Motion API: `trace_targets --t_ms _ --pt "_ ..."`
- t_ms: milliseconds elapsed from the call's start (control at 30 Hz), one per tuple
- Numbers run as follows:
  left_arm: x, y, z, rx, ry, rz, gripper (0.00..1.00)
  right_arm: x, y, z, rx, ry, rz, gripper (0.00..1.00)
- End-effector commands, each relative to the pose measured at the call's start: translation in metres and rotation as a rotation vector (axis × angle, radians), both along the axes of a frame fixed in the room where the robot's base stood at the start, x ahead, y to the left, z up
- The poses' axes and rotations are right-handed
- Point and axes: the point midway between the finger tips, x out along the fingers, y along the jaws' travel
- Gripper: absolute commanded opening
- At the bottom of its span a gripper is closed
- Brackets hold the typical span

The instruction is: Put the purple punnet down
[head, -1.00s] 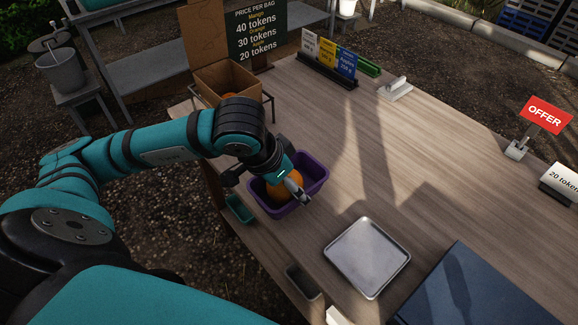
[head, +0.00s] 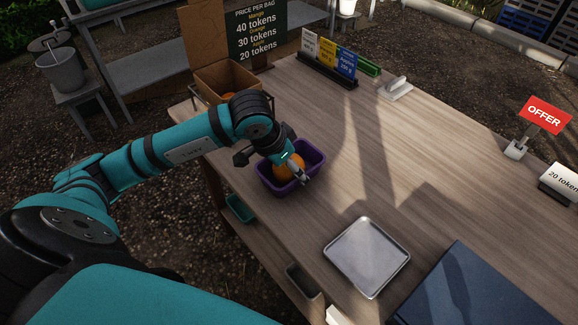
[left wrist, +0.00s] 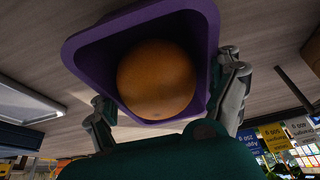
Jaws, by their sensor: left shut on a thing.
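The purple punnet (head: 273,185) is at the left side of the wooden table, with an orange fruit (head: 287,167) inside it. My left gripper (head: 298,172) is at the punnet, shut on it. In the left wrist view the punnet (left wrist: 92,52) shows close up, one finger on either side of it, with the orange (left wrist: 157,80) filling much of its inside. Whether the punnet's base touches the table cannot be told. My right gripper is not in view.
A metal tray (head: 367,257) lies nearer the front edge, beside a dark blue box (head: 470,290). A cardboard box (head: 226,80) stands at the back left. Price cards (head: 328,58) and an OFFER sign (head: 543,115) stand farther off. The table's middle is clear.

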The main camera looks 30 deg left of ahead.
Motion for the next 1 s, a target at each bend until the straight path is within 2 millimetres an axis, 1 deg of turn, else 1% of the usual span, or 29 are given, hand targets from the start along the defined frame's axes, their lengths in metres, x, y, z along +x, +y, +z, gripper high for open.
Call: trace_targets --t_ms 200,233,333,633,767,867,1000 --pt "0.000 0.000 0.000 0.001 0.000 0.000 0.51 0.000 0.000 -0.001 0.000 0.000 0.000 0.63" --pt "0.000 0.000 -0.001 0.002 0.002 0.000 0.87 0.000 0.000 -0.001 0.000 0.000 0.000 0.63" --pt "0.000 0.000 0.000 0.002 0.002 0.000 1.00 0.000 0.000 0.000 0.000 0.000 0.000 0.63" --pt "0.000 0.000 0.000 0.001 0.001 0.000 1.00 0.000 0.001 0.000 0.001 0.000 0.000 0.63" --pt "-0.001 0.001 0.004 0.002 -0.002 0.001 1.00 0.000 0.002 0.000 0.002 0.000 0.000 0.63" --pt "-0.005 0.003 0.016 0.004 -0.003 0.002 1.00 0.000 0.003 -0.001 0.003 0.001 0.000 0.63" --pt "-0.015 0.008 0.043 0.006 -0.006 0.002 1.00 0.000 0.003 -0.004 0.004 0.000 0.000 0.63"
